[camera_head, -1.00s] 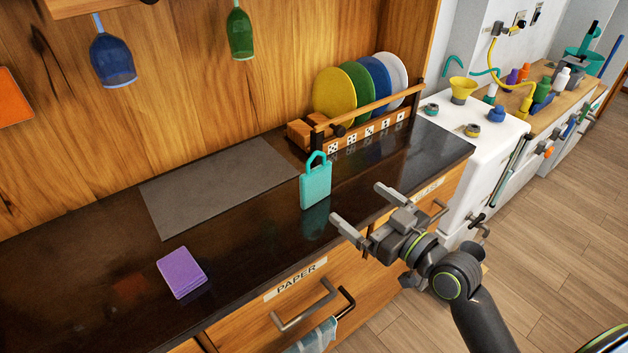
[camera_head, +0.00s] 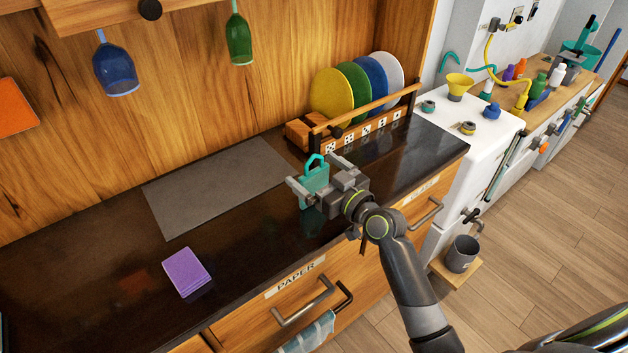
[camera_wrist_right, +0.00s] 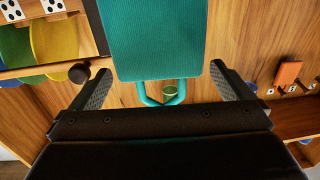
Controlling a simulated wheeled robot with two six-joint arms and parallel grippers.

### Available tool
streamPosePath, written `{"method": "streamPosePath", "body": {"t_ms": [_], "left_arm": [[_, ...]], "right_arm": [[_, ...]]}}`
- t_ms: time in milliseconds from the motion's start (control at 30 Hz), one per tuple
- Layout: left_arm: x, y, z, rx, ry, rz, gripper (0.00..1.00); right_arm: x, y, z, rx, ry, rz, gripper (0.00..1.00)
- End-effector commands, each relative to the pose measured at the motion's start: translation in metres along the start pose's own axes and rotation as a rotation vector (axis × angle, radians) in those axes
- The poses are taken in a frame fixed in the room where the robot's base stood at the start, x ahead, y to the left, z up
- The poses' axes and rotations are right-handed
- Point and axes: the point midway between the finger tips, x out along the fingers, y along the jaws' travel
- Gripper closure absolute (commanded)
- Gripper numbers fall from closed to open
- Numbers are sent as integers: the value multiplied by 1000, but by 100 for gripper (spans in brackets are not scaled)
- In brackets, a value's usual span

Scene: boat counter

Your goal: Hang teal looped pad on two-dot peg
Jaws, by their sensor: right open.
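The teal looped pad (camera_head: 313,190) stands upright on the dark counter, its loop at the top. My right gripper (camera_head: 314,172) is open, with one finger on each side of the pad, in front of it. In the right wrist view the teal pad (camera_wrist_right: 152,38) fills the upper middle between the spread fingers (camera_wrist_right: 160,80), with gaps at both sides. That view is upside down, so the loop points downward. The two-dot peg cannot be made out; small pegs with dotted labels (camera_wrist_right: 270,91) show at the right wrist view's right edge. My left gripper is out of view.
A plate rack (camera_head: 365,125) with dotted tiles and coloured plates stands just behind the pad. A grey mat (camera_head: 215,185) and a purple pad (camera_head: 186,272) lie to the left. Blue (camera_head: 115,70) and green (camera_head: 238,40) glasses hang above. An orange pad (camera_head: 15,107) hangs at far left.

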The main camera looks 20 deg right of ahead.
Motion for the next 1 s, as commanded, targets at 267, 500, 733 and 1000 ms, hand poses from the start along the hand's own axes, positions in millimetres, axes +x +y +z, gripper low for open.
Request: {"method": "streamPosePath", "body": {"t_ms": [267,500,733,1000], "left_arm": [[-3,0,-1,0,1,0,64],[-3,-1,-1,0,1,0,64],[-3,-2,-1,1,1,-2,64],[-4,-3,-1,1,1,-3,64]], "right_arm": [[12,0,0,0,0,0,0],[11,0,0,0,0,0,16],[11,0,0,0,0,0,46],[11,0,-4,-2,1,0,46]]}}
